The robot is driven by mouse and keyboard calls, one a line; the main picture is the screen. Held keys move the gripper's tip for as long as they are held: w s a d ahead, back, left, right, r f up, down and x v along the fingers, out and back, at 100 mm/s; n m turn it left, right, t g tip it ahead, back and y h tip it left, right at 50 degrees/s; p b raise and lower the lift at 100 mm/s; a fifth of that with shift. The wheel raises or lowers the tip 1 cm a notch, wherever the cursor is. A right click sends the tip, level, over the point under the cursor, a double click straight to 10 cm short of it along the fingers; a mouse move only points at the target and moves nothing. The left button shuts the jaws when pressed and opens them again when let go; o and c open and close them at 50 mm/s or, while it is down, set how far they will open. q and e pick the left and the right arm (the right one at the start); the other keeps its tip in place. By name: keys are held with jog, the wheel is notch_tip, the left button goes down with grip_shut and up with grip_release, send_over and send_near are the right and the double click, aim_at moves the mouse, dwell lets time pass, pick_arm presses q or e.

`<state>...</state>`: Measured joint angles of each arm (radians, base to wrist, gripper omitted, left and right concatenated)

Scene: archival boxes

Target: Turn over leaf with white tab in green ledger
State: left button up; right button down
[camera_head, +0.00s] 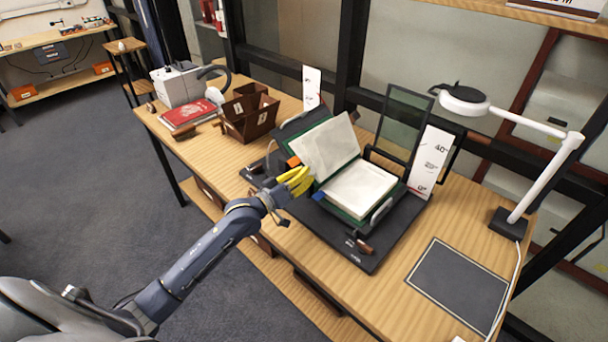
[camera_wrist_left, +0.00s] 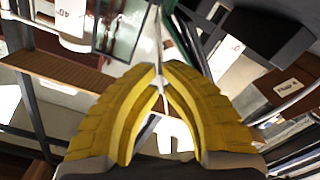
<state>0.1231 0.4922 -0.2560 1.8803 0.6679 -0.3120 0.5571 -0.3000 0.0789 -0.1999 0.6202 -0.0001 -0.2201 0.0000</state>
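The green ledger (camera_head: 387,205) lies open on a black cradle on the desk, with a thick block of pages (camera_head: 360,188) at right. A pale page (camera_head: 325,147) stands tilted at left. An orange tab (camera_head: 293,162) and a blue tab (camera_head: 318,197) show near my gripper. My left gripper (camera_head: 309,179) has yellow fingers at the lower left of the tilted page. In the left wrist view its fingertips (camera_wrist_left: 160,70) meet around a thin white leaf (camera_wrist_left: 156,35) seen edge-on. A white bit, perhaps its tab, shows between the fingers. My right gripper is out of view.
The black cradle (camera_head: 372,262) carries the ledger. A dark framed panel (camera_head: 403,125) and a white card (camera_head: 431,160) stand behind. A lamp (camera_head: 465,100) is at right, a brown box (camera_head: 248,113) and a red book (camera_head: 187,113) at left. A dark mat (camera_head: 459,285) lies clear at front right.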

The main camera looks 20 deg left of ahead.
pick_arm(q)
jog(key=o, duration=0.4)
jog(key=shift+v, duration=6)
jog(key=shift+d, duration=0.1)
